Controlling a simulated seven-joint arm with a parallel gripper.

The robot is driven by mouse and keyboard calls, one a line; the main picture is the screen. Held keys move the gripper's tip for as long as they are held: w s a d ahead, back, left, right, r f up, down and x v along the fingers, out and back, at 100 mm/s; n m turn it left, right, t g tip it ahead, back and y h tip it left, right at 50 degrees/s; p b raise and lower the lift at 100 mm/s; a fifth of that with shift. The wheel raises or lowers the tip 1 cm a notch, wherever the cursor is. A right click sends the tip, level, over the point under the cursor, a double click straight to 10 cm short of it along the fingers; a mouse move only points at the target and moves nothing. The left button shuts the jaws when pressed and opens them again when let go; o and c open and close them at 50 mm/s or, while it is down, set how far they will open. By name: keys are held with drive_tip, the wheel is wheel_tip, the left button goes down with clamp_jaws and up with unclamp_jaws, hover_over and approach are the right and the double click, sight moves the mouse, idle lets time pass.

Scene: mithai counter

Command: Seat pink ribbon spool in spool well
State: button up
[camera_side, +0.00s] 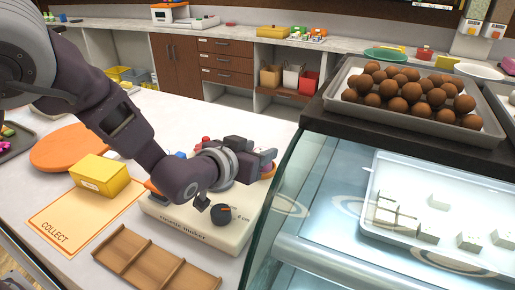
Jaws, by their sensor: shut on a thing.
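My gripper (268,158) is over the right part of a cream machine (186,221) with a black knob (221,213). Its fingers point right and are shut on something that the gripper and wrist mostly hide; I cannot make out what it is. A small reddish-orange piece (268,172) shows just below the fingertips; I cannot tell whether it is held or part of the machine. Small red (205,140) and blue (180,155) pieces show behind my wrist. I cannot clearly pick out the pink ribbon spool or the spool well.
A glass display case (275,215) stands close on the right, topped by a tray (480,135) of brown sweets. A wooden divided tray (158,262), an orange-bordered mat (52,238), a yellow box (100,176) and an orange disc (66,150) lie on the left counter.

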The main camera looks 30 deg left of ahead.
drive_tip(key=shift+f, duration=0.2)
drive_tip(key=o, duration=1.1)
drive_tip(key=shift+v, duration=5.5)
drive_tip(key=shift+a+r, duration=0.1)
drive_tip(key=s+a+r+g, duration=0.2)
drive_tip(key=s+a, duration=0.3)
drive_tip(key=s, duration=0.3)
drive_tip(key=s+a+r+g, duration=0.1)
drive_tip(key=s+a+g, duration=0.2)
drive_tip(key=s+a, duration=0.2)
drive_tip(key=s+a+r+g+y, duration=0.1)
drive_tip(key=s+a+r+g, duration=0.1)
drive_tip(key=s+a, duration=0.4)
drive_tip(key=shift+s+r+n+g, duration=0.2)
drive_tip(key=shift+s+g, duration=0.1)
drive_tip(key=shift+s, duration=1.1)
drive_tip(key=shift+s+r+n+g, duration=0.2)
drive_tip(key=shift+s+g, duration=0.1)
drive_tip(key=shift+s, duration=1.1)
